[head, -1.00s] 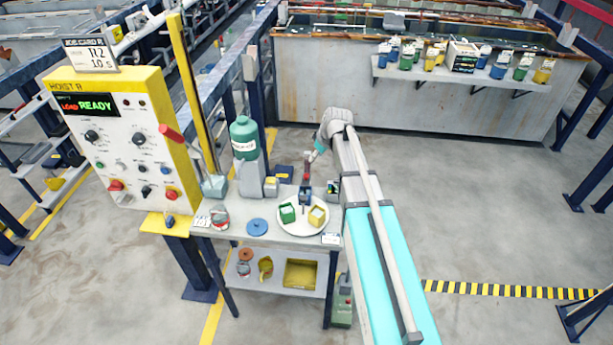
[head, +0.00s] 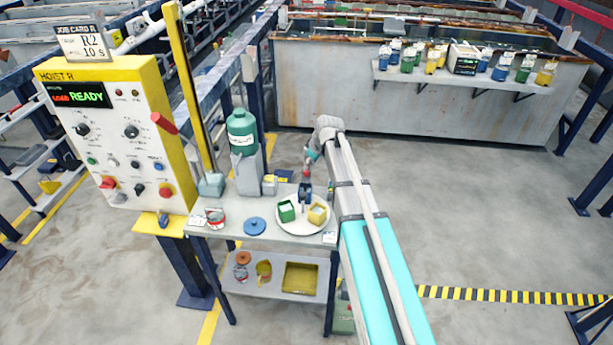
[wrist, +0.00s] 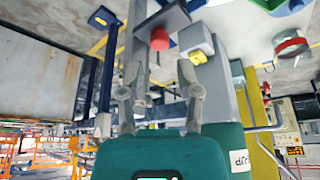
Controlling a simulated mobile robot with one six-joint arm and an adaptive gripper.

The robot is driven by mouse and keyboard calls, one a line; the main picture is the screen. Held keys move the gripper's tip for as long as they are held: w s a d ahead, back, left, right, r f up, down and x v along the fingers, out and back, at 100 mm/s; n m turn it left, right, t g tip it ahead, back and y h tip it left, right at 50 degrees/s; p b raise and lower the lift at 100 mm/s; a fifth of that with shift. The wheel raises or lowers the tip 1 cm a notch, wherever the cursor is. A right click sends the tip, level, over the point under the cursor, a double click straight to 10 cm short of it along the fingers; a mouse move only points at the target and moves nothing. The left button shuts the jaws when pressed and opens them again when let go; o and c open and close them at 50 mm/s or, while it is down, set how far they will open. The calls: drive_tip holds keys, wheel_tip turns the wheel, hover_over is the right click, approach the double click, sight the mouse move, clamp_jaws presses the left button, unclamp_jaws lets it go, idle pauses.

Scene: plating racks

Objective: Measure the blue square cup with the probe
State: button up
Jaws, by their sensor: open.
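A dark blue square piece (head: 305,191), which looks like the blue square cup, is at the back of the white round plate (head: 289,226), behind a green cup (head: 286,211) and a yellow cup (head: 318,213). It is small and partly hidden. My gripper (wrist: 160,68) is open and empty in the wrist view, with its fingers apart. A red-ended grey piece (wrist: 160,38) is just beyond the fingertips, apart from them. I cannot tell whether it is the probe. In the head view my gripper (head: 309,162) is just behind the plate, small and partly hidden.
A green bottle (head: 242,133) stands left of my gripper, with a small yellow piece (head: 269,185) beside it. A blue round lid (head: 254,226) lies on the bench (head: 232,206). The hoist panel (head: 150,115) is at the left. Open floor lies right of my arm.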

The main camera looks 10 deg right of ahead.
sight(307, 171)
drive_tip(key=shift+b+x, duration=2.05)
drive_tip(key=shift+x, duration=0.5)
clamp_jaws()
